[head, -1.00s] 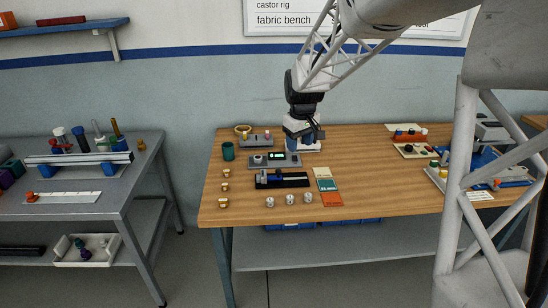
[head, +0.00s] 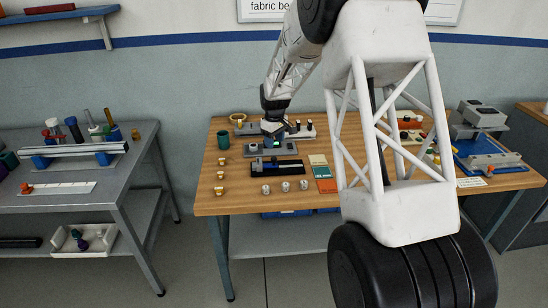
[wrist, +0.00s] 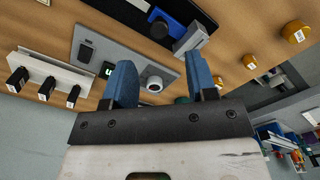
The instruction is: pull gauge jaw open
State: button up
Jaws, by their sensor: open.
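The gauge (head: 288,167) is a long black base with a blue slide and a pale grey jaw at its left end. It lies on the wooden bench, and part of it shows at the top of the wrist view, with the grey jaw (wrist: 190,39) beside the blue slide. My gripper (head: 272,134) is over the grey display box (head: 262,150), behind the gauge. In the wrist view my gripper (wrist: 162,78) has its two blue fingers wide apart with nothing held between them. It is apart from the gauge. I cannot tell whether the jaw has a gap.
Several brass pieces (head: 218,191) stand along the bench's left side, near a green cup (head: 223,140). Silver cylinders (head: 285,186) stand in front of the gauge. Coloured cards (head: 322,172) lie to its right. A white rack with black knobs (wrist: 50,68) is near the gripper.

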aim_at(274, 158)
jog(key=shift+w+f, duration=0.25)
jog(key=shift+f, duration=0.15)
jog(key=shift+f, duration=3.7)
jog(key=shift+c, duration=0.3)
grip_shut()
